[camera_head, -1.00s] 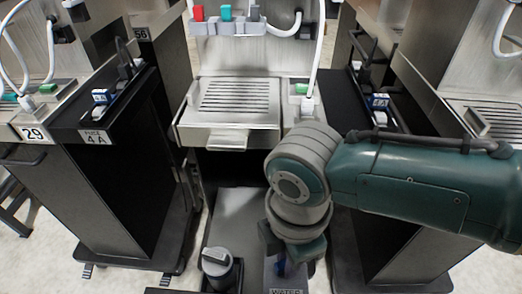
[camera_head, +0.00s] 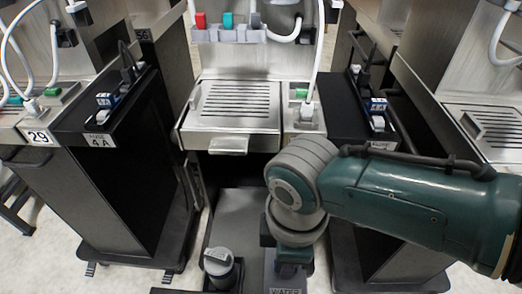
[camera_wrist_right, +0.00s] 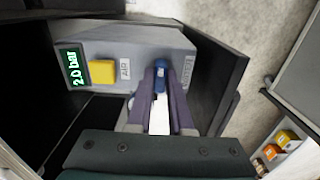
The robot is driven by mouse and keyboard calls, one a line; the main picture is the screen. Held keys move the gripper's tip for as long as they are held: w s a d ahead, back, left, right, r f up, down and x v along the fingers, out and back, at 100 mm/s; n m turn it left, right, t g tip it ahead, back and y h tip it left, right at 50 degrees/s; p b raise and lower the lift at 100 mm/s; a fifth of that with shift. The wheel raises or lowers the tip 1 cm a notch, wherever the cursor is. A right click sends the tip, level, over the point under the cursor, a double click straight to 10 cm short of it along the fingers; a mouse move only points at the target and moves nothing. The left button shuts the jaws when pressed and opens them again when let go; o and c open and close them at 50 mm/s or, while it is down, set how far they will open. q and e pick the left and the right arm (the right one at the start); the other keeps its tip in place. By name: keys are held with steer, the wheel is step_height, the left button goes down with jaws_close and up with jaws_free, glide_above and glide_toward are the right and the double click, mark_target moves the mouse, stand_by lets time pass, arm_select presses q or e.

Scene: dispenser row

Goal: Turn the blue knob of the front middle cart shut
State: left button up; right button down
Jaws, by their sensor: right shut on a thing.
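The blue knob (camera_wrist_right: 161,77) sits on the face of a grey box (camera_wrist_right: 135,45) in the right wrist view. My right gripper (camera_wrist_right: 162,85) has its two purple fingers on either side of the knob and is shut on it. In the head view, my right gripper (camera_head: 290,262) points down over the box labelled WATER (camera_head: 287,289) on the low front middle cart (camera_head: 236,225); its fingertips and the knob are hidden there. The knob's exact turn angle is hard to tell. My left gripper is not in view.
Next to the knob are a yellow button (camera_wrist_right: 102,72) and a display reading 2.0 bar (camera_wrist_right: 70,67). A grey-topped canister (camera_head: 219,268) stands left of my gripper. Dark carts (camera_head: 118,150) flank both sides; a steel drip tray (camera_head: 232,103) lies behind.

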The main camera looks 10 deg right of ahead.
steer(key=c, duration=0.8)
jaws_free()
step_height(320, 180, up, 10)
steer(key=p, duration=0.4)
